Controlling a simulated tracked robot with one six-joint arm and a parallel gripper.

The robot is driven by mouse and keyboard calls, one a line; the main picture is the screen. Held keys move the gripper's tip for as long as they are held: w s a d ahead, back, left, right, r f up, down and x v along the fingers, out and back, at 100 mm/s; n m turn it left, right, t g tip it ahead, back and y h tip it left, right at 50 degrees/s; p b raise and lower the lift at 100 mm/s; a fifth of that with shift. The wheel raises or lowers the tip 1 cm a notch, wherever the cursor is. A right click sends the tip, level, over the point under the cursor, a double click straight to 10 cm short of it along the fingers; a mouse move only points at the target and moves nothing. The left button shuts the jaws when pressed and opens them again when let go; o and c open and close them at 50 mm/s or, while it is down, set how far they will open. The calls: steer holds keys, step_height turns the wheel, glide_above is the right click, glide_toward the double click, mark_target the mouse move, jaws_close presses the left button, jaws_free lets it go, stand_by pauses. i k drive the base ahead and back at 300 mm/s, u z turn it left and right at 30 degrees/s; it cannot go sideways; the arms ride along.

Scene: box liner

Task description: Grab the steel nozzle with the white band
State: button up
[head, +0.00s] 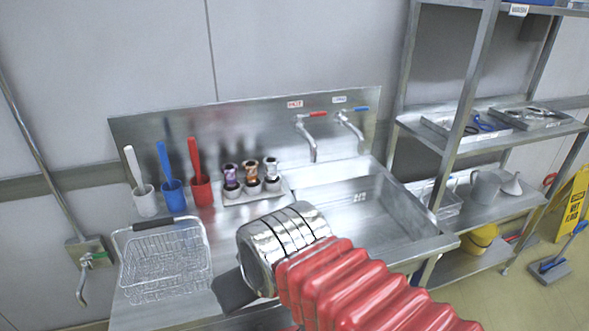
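Three small nozzles stand upright in a row in a holder (240,199) at the back of the steel counter. The right one (271,168) looks silver with a pale band and dark top, and best matches the steel nozzle with the white band. The middle one (251,171) is copper-orange and the left one (231,178) is purple. My gripper (232,291) shows only as a dark part beyond my silver wrist, low in front of the holder and apart from the nozzles. Its fingers are mostly hidden, so its opening cannot be seen.
A wire basket (166,262) stands at the left front. White (146,203), blue (173,197) and red (202,192) cups with handled tools stand left of the holder. A sink (365,207) with two taps lies to the right, beside metal shelves (470,135).

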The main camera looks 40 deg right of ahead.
mark_target(271, 163)
steer(key=z, duration=2.05)
steer(key=k, duration=0.8)
steer(key=u, duration=0.95)
steer(key=i, duration=0.55)
